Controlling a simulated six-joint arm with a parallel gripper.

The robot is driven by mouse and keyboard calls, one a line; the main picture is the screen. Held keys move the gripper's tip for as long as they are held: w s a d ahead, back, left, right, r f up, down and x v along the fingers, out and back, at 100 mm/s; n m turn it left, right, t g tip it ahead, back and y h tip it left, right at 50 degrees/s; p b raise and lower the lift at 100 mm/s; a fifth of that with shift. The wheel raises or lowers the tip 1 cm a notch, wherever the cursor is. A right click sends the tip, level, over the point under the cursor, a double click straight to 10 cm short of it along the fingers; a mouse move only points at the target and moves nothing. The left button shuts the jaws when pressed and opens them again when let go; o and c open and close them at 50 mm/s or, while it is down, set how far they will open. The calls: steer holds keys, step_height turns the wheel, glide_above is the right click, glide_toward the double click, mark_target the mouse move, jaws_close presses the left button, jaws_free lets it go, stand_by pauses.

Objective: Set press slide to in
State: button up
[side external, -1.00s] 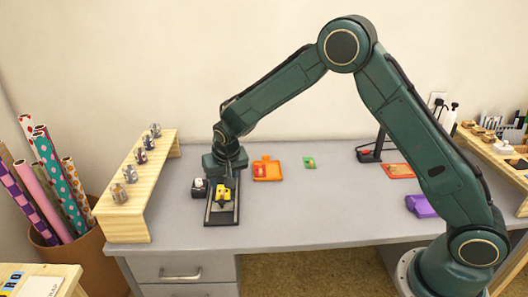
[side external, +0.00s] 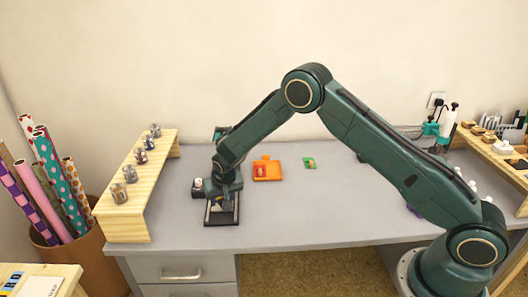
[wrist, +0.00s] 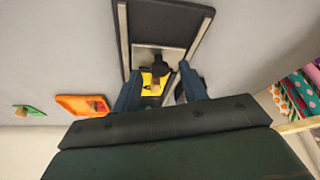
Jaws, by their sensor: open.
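The press slide shows in the wrist view as a yellow block (wrist: 147,85) with a black knob (wrist: 161,66), in front of a silver plate. It sits between the two rails of a dark base (wrist: 165,18). In the side view the base (side external: 222,217) lies on the desk at left, with a pale plate at its front end; my arm hides the yellow block there. My gripper (wrist: 160,74) is open, one blue finger on each side of the block. Contact with the fingers cannot be told. In the side view my gripper (side external: 223,192) is low over the base's rear half.
A small dark box with a white top (side external: 198,185) stands just left of the base. An orange tray (side external: 267,173) and a green card (side external: 309,163) lie to the right. A wooden rack (side external: 138,190) with several jars stands at left.

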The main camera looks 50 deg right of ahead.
steer(key=shift+w+f, duration=0.1)
steer(key=shift+f, duration=0.15)
steer(key=shift+c, duration=0.2)
jaws_close()
steer(key=shift+w+d+r, duration=0.1)
steer(key=shift+w+d, duration=1.55)
steer(key=shift+c, duration=0.9)
jaws_free()
steer(key=shift+o, duration=1.1)
steer(key=shift+s+r, duration=0.1)
steer(key=v, duration=1.3)
steer(key=shift+s+r, duration=0.15)
steer(key=shift+s, duration=0.05)
